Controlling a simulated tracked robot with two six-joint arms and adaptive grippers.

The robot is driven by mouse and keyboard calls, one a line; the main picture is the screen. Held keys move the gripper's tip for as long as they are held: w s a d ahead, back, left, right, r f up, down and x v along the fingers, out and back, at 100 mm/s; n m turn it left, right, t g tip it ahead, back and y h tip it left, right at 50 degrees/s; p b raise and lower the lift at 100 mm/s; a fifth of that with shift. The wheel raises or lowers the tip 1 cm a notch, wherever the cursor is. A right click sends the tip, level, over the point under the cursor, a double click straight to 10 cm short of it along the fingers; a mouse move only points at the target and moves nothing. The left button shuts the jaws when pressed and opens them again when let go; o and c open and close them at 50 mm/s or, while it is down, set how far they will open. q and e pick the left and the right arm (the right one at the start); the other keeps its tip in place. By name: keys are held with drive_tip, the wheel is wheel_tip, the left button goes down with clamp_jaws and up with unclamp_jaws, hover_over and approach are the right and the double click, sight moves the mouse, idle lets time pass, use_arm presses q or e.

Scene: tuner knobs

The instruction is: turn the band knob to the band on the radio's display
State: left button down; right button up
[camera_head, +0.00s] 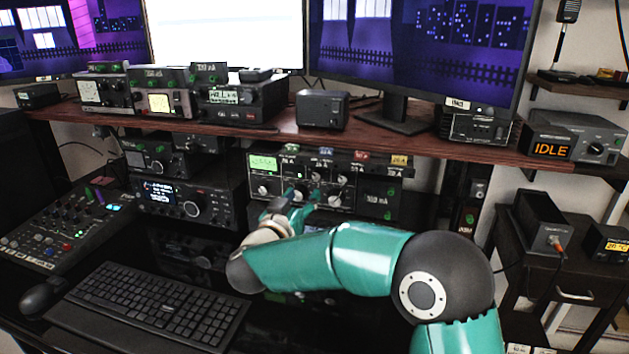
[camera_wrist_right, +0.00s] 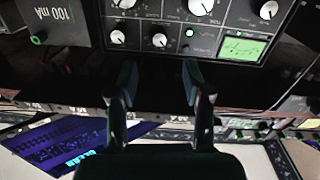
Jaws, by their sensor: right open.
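The panel (camera_head: 276,164) under the shelf carries several white-faced knobs and a lit green display (camera_head: 263,163). In the upside-down right wrist view, large knobs (camera_wrist_right: 201,7) and smaller ones (camera_wrist_right: 159,40) show beside the display (camera_wrist_right: 242,49). Labels are too small to tell which is the band knob. My right gripper (camera_head: 294,214) is just in front of the panel's lower knobs. In its wrist view the right gripper (camera_wrist_right: 160,78) is open and empty, fingers apart near the panel edge. A radio with a lit blue display (camera_head: 160,192) sits to the left; its text is unreadable.
A wooden shelf (camera_head: 400,143) overhangs the panel. A keyboard (camera_head: 150,305) and a mixer console (camera_head: 60,235) lie at the left. A box reading IDLE (camera_head: 552,149) stands at the right. My right arm covers the desk's middle.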

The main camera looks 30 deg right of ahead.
sight(316, 177)
drive_tip(key=x, duration=0.8)
drive_tip(key=shift+w+d, duration=0.2)
clamp_jaws()
drive_tip(key=shift+d, duration=0.2)
drive_tip(key=shift+a, duration=0.2)
